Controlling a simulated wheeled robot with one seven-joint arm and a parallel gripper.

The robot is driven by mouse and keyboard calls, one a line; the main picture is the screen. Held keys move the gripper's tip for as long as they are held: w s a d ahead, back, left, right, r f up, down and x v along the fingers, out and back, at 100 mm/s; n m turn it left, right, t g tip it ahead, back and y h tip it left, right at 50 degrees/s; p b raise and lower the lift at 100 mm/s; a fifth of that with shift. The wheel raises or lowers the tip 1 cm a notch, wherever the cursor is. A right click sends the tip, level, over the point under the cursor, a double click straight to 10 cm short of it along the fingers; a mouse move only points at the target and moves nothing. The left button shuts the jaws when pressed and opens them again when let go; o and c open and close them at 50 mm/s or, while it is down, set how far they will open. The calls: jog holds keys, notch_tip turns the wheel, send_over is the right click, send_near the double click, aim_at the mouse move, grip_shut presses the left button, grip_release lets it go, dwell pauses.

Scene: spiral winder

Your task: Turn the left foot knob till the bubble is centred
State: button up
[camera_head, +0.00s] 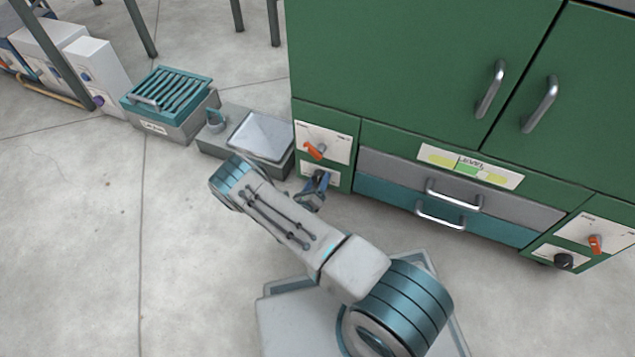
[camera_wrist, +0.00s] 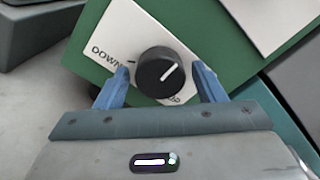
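The left foot knob (camera_wrist: 160,73) is black and round with a white pointer line, on a white plate (camera_wrist: 119,36) marked "DOWN" on the left and a partly hidden word at lower right. In the wrist view my gripper (camera_wrist: 160,80) has its two blue fingers on either side of the knob. The left finger is close to its edge and a gap shows at the right finger, so contact is unclear. In the head view my gripper (camera_head: 318,184) is at the cabinet's lower left and hides the knob.
The green cabinet (camera_head: 400,70) has grey and teal drawers with metal handles. An orange lever (camera_head: 315,150) sits above the left knob. A right black knob (camera_head: 563,261) and orange lever (camera_head: 595,244) are at lower right. A grey tray (camera_head: 262,136) stands left of the cabinet.

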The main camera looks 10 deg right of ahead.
jog(key=c, duration=0.7)
jog(key=shift+c, duration=0.2)
jog(key=shift+m, duration=0.4)
jog(key=m+p, duration=0.2)
jog(key=m, duration=0.3)
jog(key=shift+r+m+p, duration=0.1)
jog(key=shift+m+p, duration=0.25)
jog(key=shift+m, duration=0.05)
jog(key=m+p, duration=0.2)
jog(key=m, duration=0.3)
jog(key=shift+m, duration=0.3)
jog(key=o, duration=1)
